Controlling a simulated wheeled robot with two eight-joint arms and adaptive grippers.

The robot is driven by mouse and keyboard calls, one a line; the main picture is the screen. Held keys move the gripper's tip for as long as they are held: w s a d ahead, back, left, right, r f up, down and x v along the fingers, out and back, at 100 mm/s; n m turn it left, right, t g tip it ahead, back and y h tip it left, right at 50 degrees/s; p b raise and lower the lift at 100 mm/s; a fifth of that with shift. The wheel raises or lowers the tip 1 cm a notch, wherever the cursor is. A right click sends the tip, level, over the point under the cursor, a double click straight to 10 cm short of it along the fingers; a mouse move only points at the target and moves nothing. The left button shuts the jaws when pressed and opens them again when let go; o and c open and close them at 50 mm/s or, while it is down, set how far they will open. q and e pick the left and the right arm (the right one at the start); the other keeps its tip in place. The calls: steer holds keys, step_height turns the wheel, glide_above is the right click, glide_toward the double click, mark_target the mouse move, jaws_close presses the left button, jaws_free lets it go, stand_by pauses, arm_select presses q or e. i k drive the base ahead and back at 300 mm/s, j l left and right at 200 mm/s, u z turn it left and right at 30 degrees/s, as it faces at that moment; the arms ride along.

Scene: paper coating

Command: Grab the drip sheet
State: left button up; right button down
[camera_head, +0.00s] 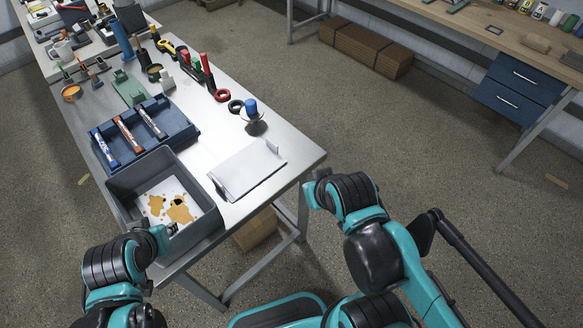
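A white sheet with orange-brown stains and a dark spot (154,190) lies inside a grey open tray (207,219) at the near left corner of the table. My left gripper (172,229) is at the tray's near side, by its rim, close to the lower edge of the stained sheet. The arm hides part of it, so I cannot tell its opening or whether it touches the sheet. My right gripper (313,184) is off the table's right corner, apart from the tray. Its fingers are too small to read.
A flat white pad (248,168) lies right of the tray on the metal table (290,152). A blue tray (181,128) with several tubes sits behind. A blue-topped item (252,108), red-handled tools and tape rolls stand further back. A cardboard box (256,229) is below the table.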

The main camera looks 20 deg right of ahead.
mark_target(243, 170)
steer(key=z, duration=0.2)
steer(key=i+l+z, duration=0.3)
steer(key=l, duration=0.15)
steer(key=i+l+z, duration=0.35)
steer(key=k+l, duration=0.1)
steer(key=l, duration=0.05)
